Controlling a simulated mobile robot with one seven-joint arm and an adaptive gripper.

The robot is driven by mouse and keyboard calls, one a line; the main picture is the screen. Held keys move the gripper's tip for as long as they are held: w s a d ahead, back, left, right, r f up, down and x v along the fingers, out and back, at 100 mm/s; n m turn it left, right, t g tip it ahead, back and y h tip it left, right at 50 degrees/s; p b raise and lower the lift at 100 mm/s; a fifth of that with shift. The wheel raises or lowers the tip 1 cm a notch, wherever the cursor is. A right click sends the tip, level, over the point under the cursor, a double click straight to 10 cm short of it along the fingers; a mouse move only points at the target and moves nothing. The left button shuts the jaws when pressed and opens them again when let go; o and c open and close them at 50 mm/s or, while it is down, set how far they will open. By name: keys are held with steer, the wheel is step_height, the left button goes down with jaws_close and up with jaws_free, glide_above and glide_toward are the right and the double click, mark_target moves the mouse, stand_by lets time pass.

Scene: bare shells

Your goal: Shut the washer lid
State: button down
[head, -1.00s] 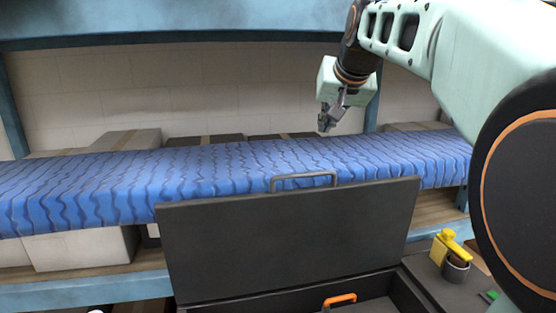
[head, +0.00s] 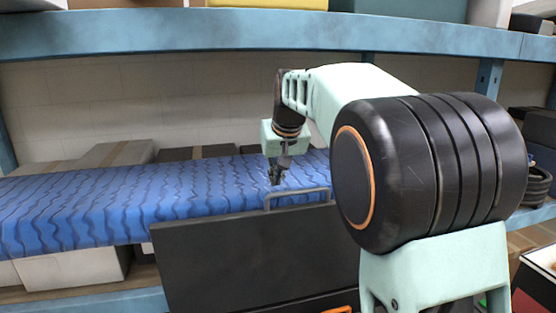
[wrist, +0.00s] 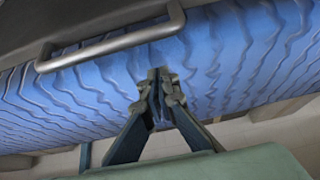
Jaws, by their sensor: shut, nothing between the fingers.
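The washer lid (head: 250,255) is a flat dark panel standing raised in the head view, with a grey bar handle (head: 283,193) on its top edge. The handle also shows at the top of the wrist view (wrist: 108,46). My gripper (head: 274,180) is shut and empty. It is behind the lid, close to the handle's left end in the head view, over the blue wavy-patterned surface. In the wrist view my fingertips (wrist: 158,76) are together below the handle, apart from it. The washer body is mostly below the head view, and my arm hides the lid's right side.
The blue wavy-patterned surface (head: 90,215) runs behind the lid. Boxes (head: 115,153) stand behind it against a pale wall. A blue shelf beam (head: 180,33) crosses above. Shelves with dark items (head: 537,185) are at the right. An orange piece (head: 338,309) shows at the bottom edge.

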mark_target(280, 207)
steer(key=s, duration=0.3)
steer(key=shift+s+d+f, duration=0.1)
steer(key=shift+s+d, duration=0.25)
steer(key=shift+s+f, duration=0.1)
